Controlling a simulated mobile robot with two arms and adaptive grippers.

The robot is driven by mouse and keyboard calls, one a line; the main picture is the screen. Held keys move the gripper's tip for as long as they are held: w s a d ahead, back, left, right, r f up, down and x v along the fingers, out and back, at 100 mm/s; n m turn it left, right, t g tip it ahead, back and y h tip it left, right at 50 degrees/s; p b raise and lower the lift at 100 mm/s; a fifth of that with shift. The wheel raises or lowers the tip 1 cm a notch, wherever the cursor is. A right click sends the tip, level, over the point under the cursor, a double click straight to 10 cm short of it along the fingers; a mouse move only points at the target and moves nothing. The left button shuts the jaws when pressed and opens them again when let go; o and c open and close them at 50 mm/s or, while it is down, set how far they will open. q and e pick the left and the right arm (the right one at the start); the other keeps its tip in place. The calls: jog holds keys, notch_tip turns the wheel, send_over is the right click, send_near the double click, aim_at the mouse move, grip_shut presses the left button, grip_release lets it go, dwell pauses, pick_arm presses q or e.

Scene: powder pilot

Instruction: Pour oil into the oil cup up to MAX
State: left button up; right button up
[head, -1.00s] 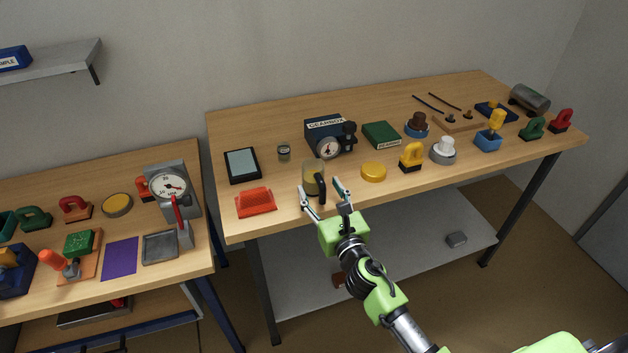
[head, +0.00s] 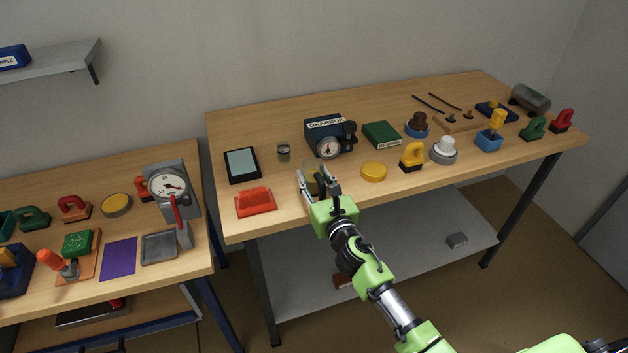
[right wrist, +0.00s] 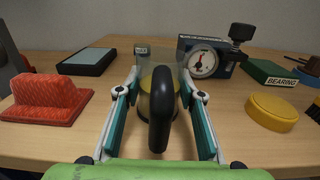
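A clear jug with yellowish oil and a black handle (right wrist: 159,115) stands upright near the front edge of the right-hand bench; the head view shows its body (head: 313,180) partly behind my gripper. My right gripper (right wrist: 160,80) is open, with one finger on each side of the jug and visible gaps between. A small glass cup (head: 284,152), apparently the oil cup, stands behind and left of the jug; it also shows in the right wrist view (right wrist: 142,49). Its level and MAX mark are too small to read. My left gripper is not in view.
A red ribbed block (head: 256,202) lies left of the jug and a yellow disc (head: 373,171) right of it. A blue gearbox with a gauge (head: 329,137) stands behind. A dark tablet (head: 242,165) lies left of the cup.

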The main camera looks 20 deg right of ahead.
aim_at(314, 162)
grip_shut()
jog(key=shift+r+p, duration=2.45)
jog(key=shift+r, duration=0.1)
